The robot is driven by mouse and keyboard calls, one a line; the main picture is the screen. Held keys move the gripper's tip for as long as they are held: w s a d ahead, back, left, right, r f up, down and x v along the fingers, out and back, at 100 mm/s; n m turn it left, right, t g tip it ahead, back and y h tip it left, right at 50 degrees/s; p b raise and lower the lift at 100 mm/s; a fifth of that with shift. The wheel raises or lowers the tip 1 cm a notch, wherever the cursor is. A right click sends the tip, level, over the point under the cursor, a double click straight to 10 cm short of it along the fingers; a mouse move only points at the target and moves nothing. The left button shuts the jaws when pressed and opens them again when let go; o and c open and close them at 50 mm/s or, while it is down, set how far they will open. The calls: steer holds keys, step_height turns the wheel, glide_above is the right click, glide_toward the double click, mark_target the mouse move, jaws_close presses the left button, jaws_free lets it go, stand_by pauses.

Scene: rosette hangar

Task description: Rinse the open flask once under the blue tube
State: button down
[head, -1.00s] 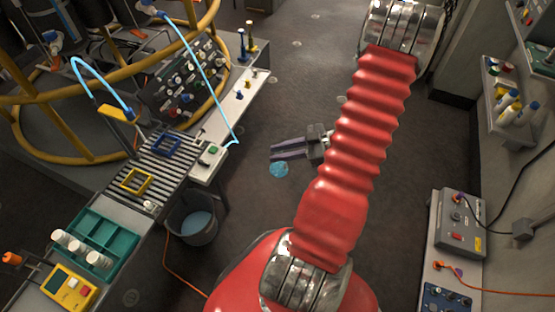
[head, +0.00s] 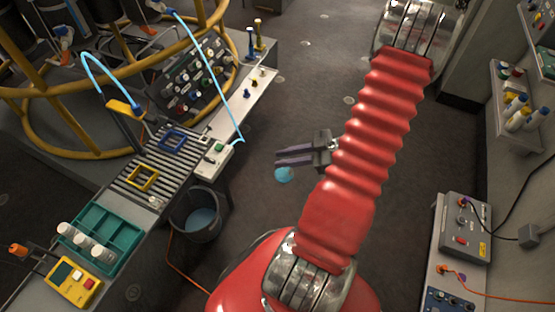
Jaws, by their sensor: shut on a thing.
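My gripper (head: 297,156) is out over the dark floor, left of my red arm, its jaws pointing left. A pale blue round shape (head: 284,174), which looks like the flask, shows just below the jaws. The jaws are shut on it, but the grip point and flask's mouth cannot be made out. One light blue tube (head: 100,66) arches down to a yellow holder (head: 122,108) beside the slatted rack. Another blue length (head: 205,62) runs down to the bench end near the green button. Both are left of the gripper, well apart from it.
A dark bucket (head: 178,221) with bluish liquid stands beside the bench. The slatted rack (head: 125,190) carries a yellow and a blue frame. A teal tray (head: 82,262) holds white-topped jars. Yellow pipe rails stand upper left. A grey control box (head: 480,215) is at right. Floor around the gripper is clear.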

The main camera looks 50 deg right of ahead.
steer(key=shift+w+d, duration=0.4)
steer(key=shift+d, duration=0.35)
steer(key=shift+w, duration=0.8)
steer(key=shift+w+a, duration=0.35)
steer(key=shift+a, duration=0.25)
steer(key=shift+w+a, duration=0.35)
steer(key=shift+a, duration=0.25)
